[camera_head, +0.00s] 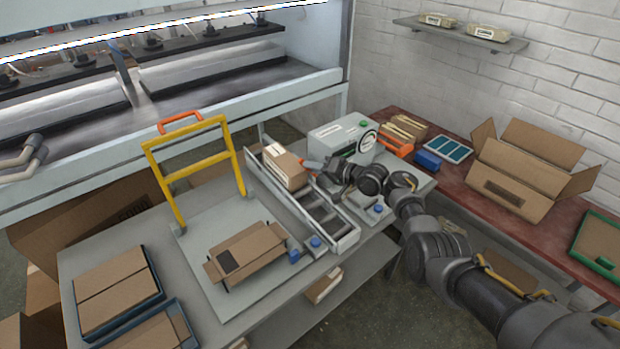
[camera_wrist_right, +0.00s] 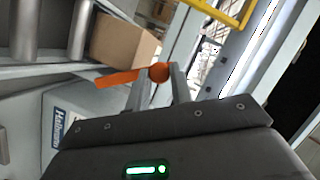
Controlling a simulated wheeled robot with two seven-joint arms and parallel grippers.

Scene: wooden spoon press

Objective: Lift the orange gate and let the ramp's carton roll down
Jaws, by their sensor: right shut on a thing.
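The orange gate (camera_head: 311,164) is a thin bar at the upper part of the roller ramp (camera_head: 347,240). In the right wrist view, the gate (camera_wrist_right: 117,79) ends in a round orange knob between my fingertips. My right gripper (camera_head: 325,172) is shut on the gate's knob; the fingers (camera_wrist_right: 159,82) show close up in the wrist view. The ramp's brown carton (camera_head: 288,170) sits on the upper ramp, just left of the gate; it also shows beside the gate in the right wrist view (camera_wrist_right: 124,42). My left gripper is out of view.
A yellow frame (camera_head: 192,168) stands left. A grey machine (camera_head: 342,136) stands behind my right gripper. A red bench (camera_head: 460,190) holds boxes at right.

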